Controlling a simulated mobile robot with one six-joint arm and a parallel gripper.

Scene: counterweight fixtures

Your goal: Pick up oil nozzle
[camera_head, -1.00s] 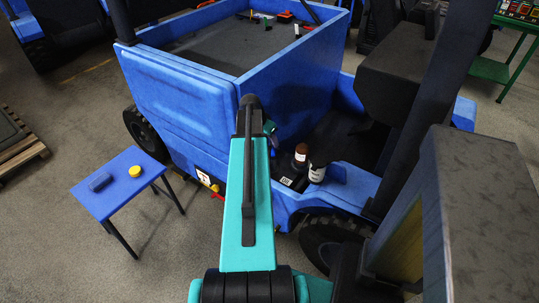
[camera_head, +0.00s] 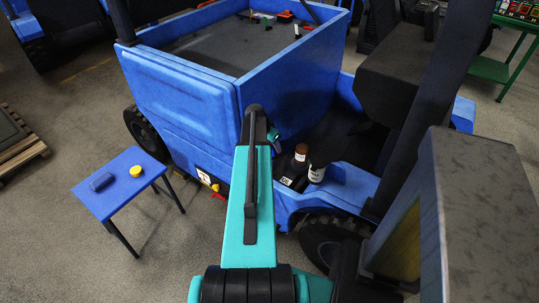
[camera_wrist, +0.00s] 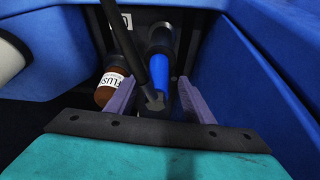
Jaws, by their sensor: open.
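In the wrist view, what looks like the oil nozzle is a blue cylinder (camera_wrist: 160,68) with a dark end and a thin dark rod (camera_wrist: 131,50) close beside it. I cannot tell whether the rod belongs to it. My gripper (camera_wrist: 158,82) has its two purple fingers apart. The dark end of the rod and the blue cylinder lie between the fingers as seen; contact cannot be made out. In the head view my teal arm reaches to the blue vehicle, and the fingers and nozzle are hidden behind it.
A brown bottle (camera_wrist: 110,86) with a white label lies close to the left finger; it also shows in the head view (camera_head: 300,156). A dark bottle (camera_head: 316,172) stands beside it. Blue vehicle walls (camera_wrist: 262,75) rise close on the right. A small blue table (camera_head: 120,182) stands left.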

